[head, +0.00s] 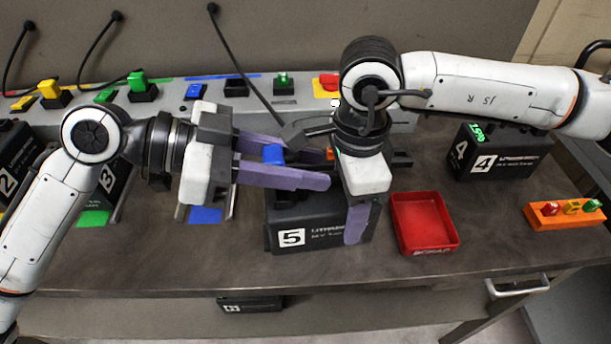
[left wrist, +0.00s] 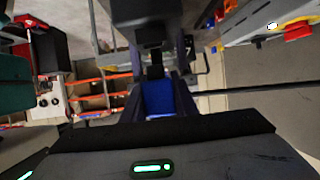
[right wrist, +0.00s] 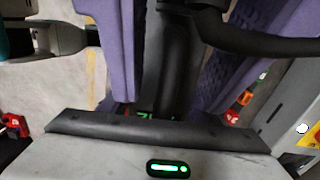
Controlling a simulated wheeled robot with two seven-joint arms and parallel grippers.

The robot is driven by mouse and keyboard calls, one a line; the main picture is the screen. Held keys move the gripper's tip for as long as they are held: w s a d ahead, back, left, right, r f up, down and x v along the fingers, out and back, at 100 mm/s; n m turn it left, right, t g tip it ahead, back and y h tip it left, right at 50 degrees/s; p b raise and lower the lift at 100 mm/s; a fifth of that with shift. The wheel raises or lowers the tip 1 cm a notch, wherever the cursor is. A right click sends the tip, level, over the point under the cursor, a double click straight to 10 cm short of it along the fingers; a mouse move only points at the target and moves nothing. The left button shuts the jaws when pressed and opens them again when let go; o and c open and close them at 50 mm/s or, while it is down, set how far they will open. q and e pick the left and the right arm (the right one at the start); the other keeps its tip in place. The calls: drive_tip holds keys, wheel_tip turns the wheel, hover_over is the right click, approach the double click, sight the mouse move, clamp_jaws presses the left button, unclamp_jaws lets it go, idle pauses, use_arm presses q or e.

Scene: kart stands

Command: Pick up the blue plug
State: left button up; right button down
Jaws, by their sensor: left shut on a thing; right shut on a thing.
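The blue plug (head: 274,154) sits between the purple fingers of my left gripper (head: 318,167), which is shut on it. It also shows in the left wrist view (left wrist: 158,97), framed between the fingers. A black box numbered 5 (head: 318,236) is below the left fingers at the front middle of the table. My right gripper (head: 362,205) points down at the right side of this box and is shut on a black part (right wrist: 168,60), seemingly of the box. The exact grip is partly hidden by the right hand.
A red tray (head: 424,222) is right of the box. A black box numbered 4 (head: 497,152) and an orange holder with coloured plugs (head: 566,213) stand farther right. A grey ledge (head: 160,95) with coloured plugs and cables runs along the back. Bare table lies front left.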

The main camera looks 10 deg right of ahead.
use_arm(q)
drive_tip(key=a, duration=1.7)
drive_tip(key=shift+s+a+f, duration=0.2)
drive_tip(key=shift+a, duration=0.05)
use_arm(e)
drive_tip(key=c, duration=0.6)
unclamp_jaws()
drive_tip(key=shift+o, duration=0.2)
drive_tip(key=shift+r, duration=0.1)
wheel_tip(320, 180, up, 12)
drive_tip(key=shift+f, duration=0.1)
